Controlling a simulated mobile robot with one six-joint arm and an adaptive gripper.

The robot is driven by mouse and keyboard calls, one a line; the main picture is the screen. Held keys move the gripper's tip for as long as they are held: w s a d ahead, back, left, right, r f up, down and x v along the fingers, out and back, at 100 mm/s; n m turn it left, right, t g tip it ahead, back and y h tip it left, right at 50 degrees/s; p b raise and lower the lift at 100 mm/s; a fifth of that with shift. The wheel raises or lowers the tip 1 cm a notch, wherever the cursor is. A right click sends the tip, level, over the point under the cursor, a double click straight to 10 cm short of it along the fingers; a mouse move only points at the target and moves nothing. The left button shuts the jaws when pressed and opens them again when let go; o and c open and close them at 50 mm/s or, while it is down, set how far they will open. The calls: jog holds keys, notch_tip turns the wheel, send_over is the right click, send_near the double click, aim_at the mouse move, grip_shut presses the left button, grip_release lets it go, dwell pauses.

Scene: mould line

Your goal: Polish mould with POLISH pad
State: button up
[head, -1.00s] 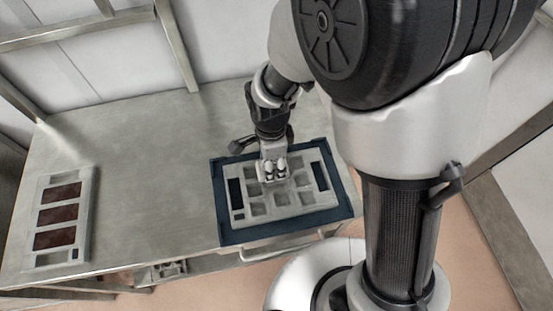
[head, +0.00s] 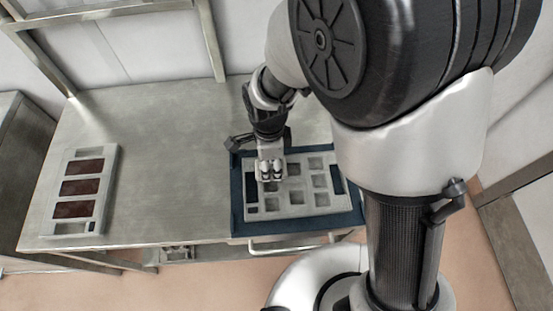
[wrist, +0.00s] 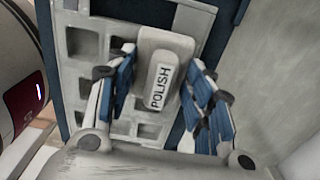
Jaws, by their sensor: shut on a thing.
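The mould (head: 296,211) is a light grey plate with several square recesses and a dark slot at each side. It lies on a dark blue mat (head: 240,222) on the metal table. My gripper (head: 270,176) is over the mould's left part, shut on a pale grey pad. In the wrist view the POLISH pad (wrist: 164,72) sits between my blue-lined fingers (wrist: 160,88), its label readable. The mould (wrist: 57,62) shows beneath it, partly hidden by pad and fingers. I cannot tell for certain whether the pad touches the mould.
A grey tray (head: 104,178) with three dark reddish-brown rectangles lies at the table's left end. The table (head: 165,160) between tray and mat is clear. A metal frame post (head: 211,40) rises at the back. A drawer handle (head: 290,245) is at the front edge.

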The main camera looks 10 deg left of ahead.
notch_tip(320, 180, up, 8)
jog(key=p, duration=0.6)
jog(key=shift+r, duration=0.1)
dwell(0.6)
